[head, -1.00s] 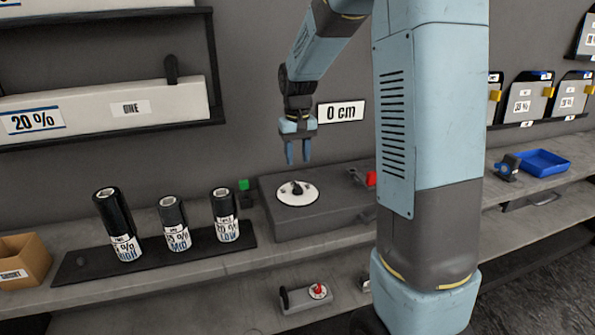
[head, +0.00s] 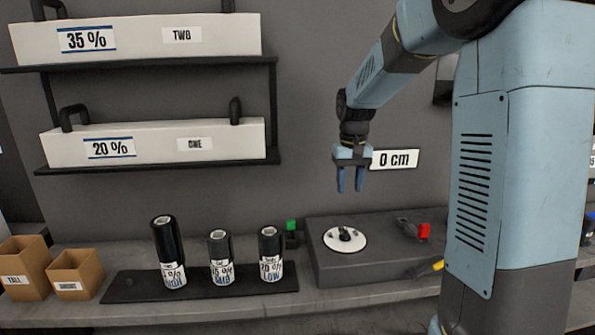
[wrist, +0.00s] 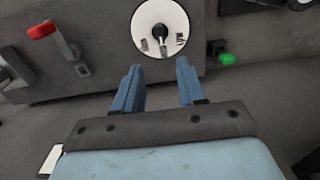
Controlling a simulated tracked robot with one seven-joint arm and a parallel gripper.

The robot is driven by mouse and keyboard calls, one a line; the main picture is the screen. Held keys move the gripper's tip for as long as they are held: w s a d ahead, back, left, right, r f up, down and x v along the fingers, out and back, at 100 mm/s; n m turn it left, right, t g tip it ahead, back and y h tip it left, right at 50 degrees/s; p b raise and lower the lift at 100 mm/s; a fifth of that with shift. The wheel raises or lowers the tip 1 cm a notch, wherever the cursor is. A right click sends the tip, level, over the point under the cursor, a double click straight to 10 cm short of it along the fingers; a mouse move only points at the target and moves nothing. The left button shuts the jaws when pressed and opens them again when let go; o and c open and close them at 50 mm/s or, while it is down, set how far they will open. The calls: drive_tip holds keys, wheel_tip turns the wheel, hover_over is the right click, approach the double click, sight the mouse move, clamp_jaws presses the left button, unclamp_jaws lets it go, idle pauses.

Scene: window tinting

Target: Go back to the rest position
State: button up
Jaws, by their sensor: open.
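My gripper (head: 350,180) hangs from my arm with its two blue fingers pointing down, spread apart and empty. It is above the grey box with the white dial (head: 345,239), clear of it. In the wrist view my gripper (wrist: 158,90) shows both fingers apart with nothing between them. The white dial (wrist: 160,18) with its black knob lies beyond the fingertips there.
Three dark film rolls (head: 220,258) stand on a black tray (head: 130,290) on the bench. Cardboard boxes (head: 76,262) are at left. Shelves (head: 170,160) hold long white boxes. A red lever (head: 424,231) and green button (head: 291,225) flank the dial.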

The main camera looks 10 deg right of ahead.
drive_tip(key=s+r+t, duration=0.2)
drive_tip(key=s+r, duration=0.1)
drive_tip(key=s, duration=1.1)
drive_tip(key=s+r+t, duration=0.3)
drive_tip(key=s+r, duration=0.1)
drive_tip(key=s, duration=1)
drive_tip(key=shift+t, duration=0.3)
